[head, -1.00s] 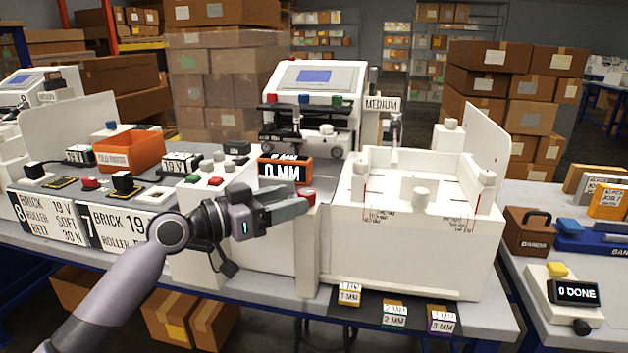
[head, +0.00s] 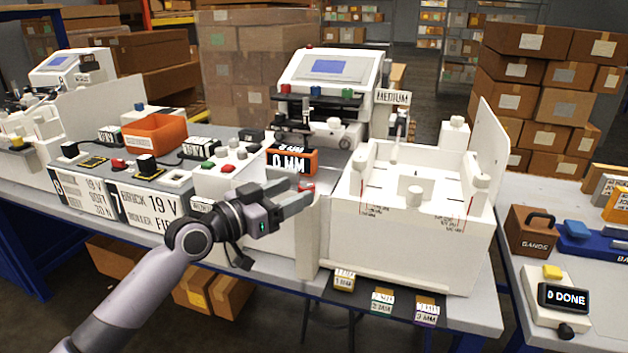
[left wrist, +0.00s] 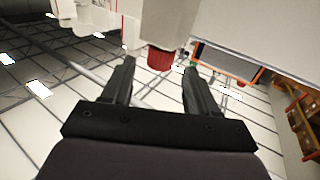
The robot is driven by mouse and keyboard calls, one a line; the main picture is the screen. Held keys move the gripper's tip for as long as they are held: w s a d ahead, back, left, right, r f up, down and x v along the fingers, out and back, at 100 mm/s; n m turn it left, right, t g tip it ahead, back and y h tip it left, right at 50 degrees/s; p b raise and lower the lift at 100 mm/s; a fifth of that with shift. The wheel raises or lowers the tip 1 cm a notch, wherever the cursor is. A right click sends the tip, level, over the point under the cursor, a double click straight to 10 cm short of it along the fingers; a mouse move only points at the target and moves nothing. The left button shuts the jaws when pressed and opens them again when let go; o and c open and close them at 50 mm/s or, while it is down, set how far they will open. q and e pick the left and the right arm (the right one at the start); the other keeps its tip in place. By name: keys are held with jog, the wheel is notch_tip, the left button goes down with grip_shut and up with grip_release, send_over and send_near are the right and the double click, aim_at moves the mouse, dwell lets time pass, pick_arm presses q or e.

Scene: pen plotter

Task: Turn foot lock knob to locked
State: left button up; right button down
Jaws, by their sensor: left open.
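A red knob (head: 307,184) sits on the front of the white machine, beside the white post left of the open-topped white box. I take it for the foot lock knob; no label on it is readable. My left gripper (head: 299,192) is open, with its fingertips at the knob in the head view and partly covering it. In the left wrist view the red knob (left wrist: 160,58) is ahead, between and just beyond the two fingertips. No firm contact shows, and whether the knob is locked cannot be told. My right gripper is not in view.
An orange-framed display (head: 291,162) reading 0 MM stands just behind the fingers. A panel with red and green buttons (head: 228,168) lies to the left. The white box (head: 415,235) is close on the right. Small labelled blocks (head: 382,300) lie in front of it.

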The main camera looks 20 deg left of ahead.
aim_at(316, 196)
pick_arm(q)
jog(key=shift+x, duration=3.2)
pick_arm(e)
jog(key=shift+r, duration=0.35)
